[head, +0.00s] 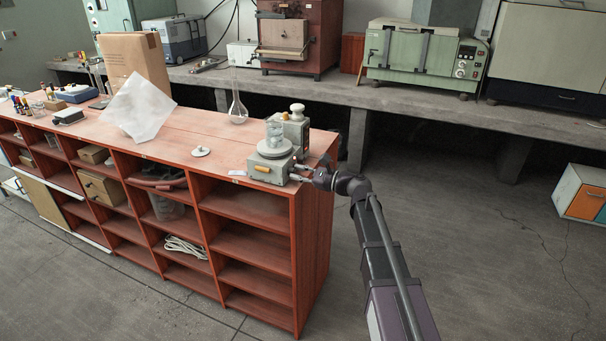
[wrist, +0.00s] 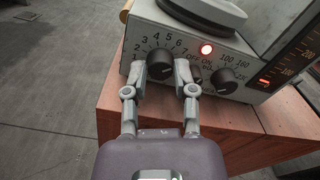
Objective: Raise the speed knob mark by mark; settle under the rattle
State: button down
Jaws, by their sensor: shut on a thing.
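The grey stirrer hotplate (head: 268,168) stands at the right end of the red-brown shelf bench, with a clear glass beaker (head: 274,134) on its plate. In the wrist view its front panel shows the black speed knob (wrist: 160,64) inside a scale of printed numbers. My gripper (wrist: 160,74) has one finger on each side of this knob and is shut on it. Which mark the knob points to is too small to tell. In the head view my gripper (head: 302,172) reaches the panel from the right.
A grey unit with a white top (head: 297,118) stands close behind the hotplate. A round-bottom flask (head: 237,108), a small white disc with a stem (head: 201,151) and a white sheet (head: 138,108) are farther left.

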jog(key=shift+s+a+f+m, duration=0.2)
jog(key=shift+s+m, duration=0.1)
jog(key=shift+m, duration=0.1)
jog(key=shift+c, duration=2.2)
grip_release()
jog(key=shift+r, duration=0.1)
jog(key=shift+w+d, duration=0.1)
jog(key=shift+d, duration=0.45)
jog(key=v, duration=0.7)
